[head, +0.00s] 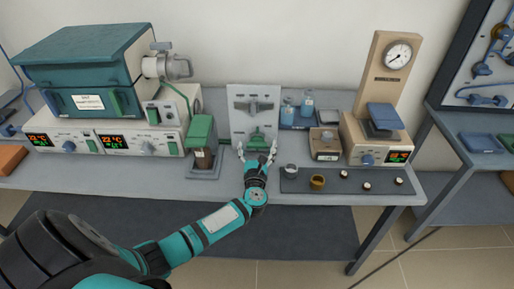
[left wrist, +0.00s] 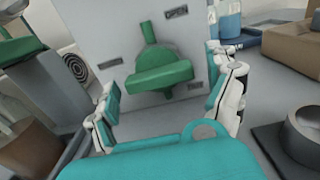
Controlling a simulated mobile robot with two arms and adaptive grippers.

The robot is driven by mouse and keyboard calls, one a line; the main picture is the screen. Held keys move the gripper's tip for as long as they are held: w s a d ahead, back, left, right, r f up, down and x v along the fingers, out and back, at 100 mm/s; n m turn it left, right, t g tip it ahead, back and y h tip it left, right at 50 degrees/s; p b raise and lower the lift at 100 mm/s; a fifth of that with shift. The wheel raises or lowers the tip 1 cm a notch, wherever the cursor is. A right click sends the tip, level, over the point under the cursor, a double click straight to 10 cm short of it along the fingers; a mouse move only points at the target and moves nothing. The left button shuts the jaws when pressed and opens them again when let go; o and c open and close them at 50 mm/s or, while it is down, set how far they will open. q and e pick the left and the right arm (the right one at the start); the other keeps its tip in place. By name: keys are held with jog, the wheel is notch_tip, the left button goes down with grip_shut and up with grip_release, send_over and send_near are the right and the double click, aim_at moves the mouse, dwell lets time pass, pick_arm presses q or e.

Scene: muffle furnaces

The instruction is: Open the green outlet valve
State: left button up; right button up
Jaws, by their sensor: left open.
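The green outlet valve (head: 257,141) is on the lower part of an upright grey panel (head: 241,92) at the back of the bench. In the left wrist view the valve (left wrist: 160,76) shows a thick crossbar, slightly tilted, on a round green hub with a thin stem pointing up. My left gripper (head: 256,152) is open in front of the panel, its fingers spread to either side of the valve. In the left wrist view the fingers (left wrist: 166,92) stand left and right of the crossbar, with visible gaps. I cannot tell the exact depth between fingertips and crossbar. My right gripper is not in view.
A grey handle (head: 254,105) sits higher on the panel. A green-topped stand (head: 201,140) is close on the left; a small beige box (head: 325,145) and a dark mat (head: 340,182) with small cups are on the right. The teal furnace (head: 85,65) fills the left back.

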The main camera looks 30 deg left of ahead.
pick_arm(q)
jog(key=shift+c, duration=0.2)
jog(key=shift+c, duration=1.2)
jog(key=c, duration=0.9)
